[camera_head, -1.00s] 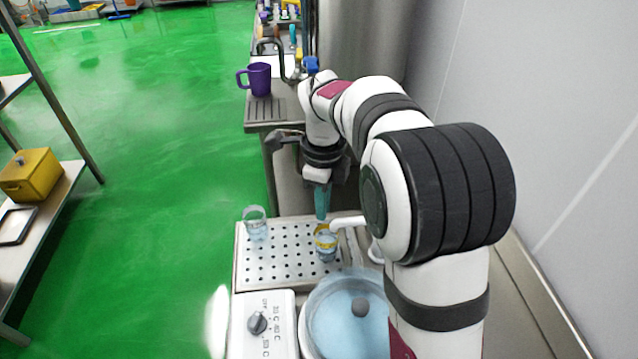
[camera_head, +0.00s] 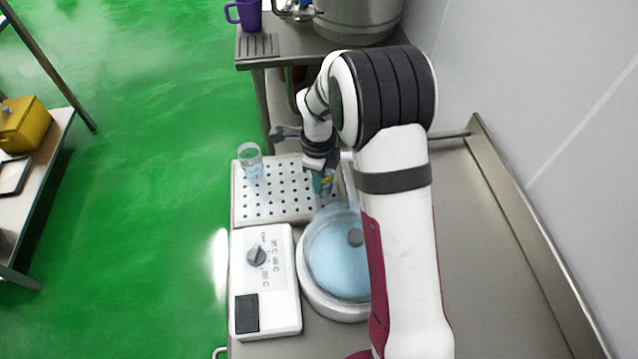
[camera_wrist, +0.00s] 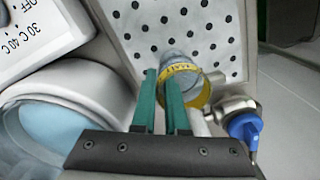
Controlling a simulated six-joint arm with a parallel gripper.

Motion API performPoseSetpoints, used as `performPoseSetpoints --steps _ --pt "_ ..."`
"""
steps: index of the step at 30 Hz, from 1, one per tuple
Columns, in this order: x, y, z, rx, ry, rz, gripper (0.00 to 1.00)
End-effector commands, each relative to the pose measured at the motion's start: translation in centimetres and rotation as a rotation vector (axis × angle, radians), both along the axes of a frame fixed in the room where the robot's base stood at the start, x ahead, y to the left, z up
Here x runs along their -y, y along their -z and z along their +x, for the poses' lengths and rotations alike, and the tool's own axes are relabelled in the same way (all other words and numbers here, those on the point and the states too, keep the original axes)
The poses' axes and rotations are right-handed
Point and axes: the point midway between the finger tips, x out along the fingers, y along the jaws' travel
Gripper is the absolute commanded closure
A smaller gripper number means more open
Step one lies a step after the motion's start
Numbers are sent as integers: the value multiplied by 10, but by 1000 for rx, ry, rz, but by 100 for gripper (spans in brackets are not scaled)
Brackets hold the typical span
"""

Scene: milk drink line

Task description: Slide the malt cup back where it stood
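The malt cup (camera_wrist: 196,88) is a clear cup with a yellow band lettered MALT. It stands on the perforated metal tray (camera_wrist: 222,68), and in the head view it is mostly hidden behind my gripper (camera_head: 321,186). In the wrist view, the two green fingers of my gripper (camera_wrist: 163,78) are parted, with a gap between them. They overlap the left side of the cup. One finger appears outside the rim and the other over the cup's opening; I cannot tell whether either touches it.
A second clear cup (camera_head: 250,162) stands at the tray's far left corner. A white control box with a knob (camera_head: 264,285) and a round bath with a blue lid (camera_head: 335,262) stand in front of the tray. A blue-handled tap (camera_wrist: 243,125) is close to the malt cup.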

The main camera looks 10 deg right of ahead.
Motion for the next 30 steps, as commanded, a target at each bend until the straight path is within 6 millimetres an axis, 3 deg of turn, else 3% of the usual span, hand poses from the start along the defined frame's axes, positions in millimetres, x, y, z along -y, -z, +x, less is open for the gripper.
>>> performPoseSetpoints --steps 7,14,16,30 --pt "0 16 0 0 -1 0 89" --pt "0 16 0 0 -1 0 89" --pt "0 16 0 0 -1 0 100" --pt "0 16 0 0 -1 0 100"
